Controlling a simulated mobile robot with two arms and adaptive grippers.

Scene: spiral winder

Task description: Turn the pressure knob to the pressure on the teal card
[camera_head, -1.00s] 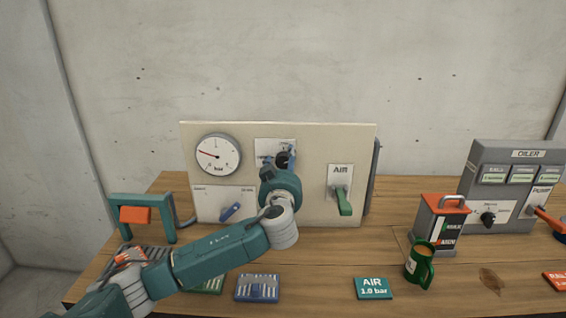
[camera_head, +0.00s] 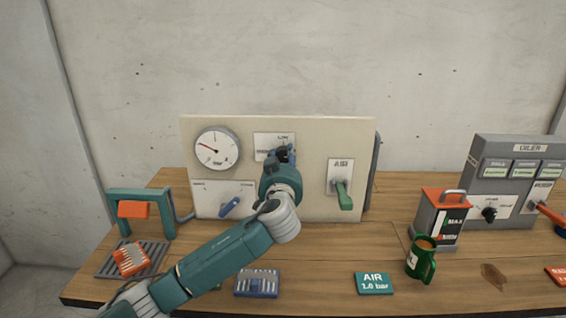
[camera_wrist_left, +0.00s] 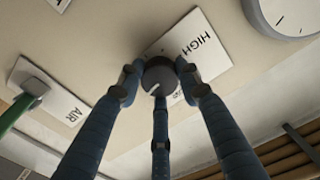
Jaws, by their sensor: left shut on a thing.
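The pressure knob (camera_wrist_left: 159,74) is a dark round knob with a pale mark, on a white plate reading HIGH (camera_wrist_left: 203,45) in the left wrist view. My left gripper (camera_head: 282,154) is at the panel, its blue fingers shut around the knob (camera_wrist_left: 160,84). In the head view the gripper hides most of the knob. The gauge (camera_head: 216,148) is marked bar, and its red needle points up and left. The teal card (camera_head: 374,284) reads AIR 1.0 bar and lies on the table in front of the panel. My right gripper is not in view.
The cream panel (camera_head: 310,200) also bears a green AIR lever (camera_head: 343,195) and a blue switch (camera_head: 229,207). A green mug (camera_head: 420,260) and a red-topped canister (camera_head: 440,215) stand right of the card.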

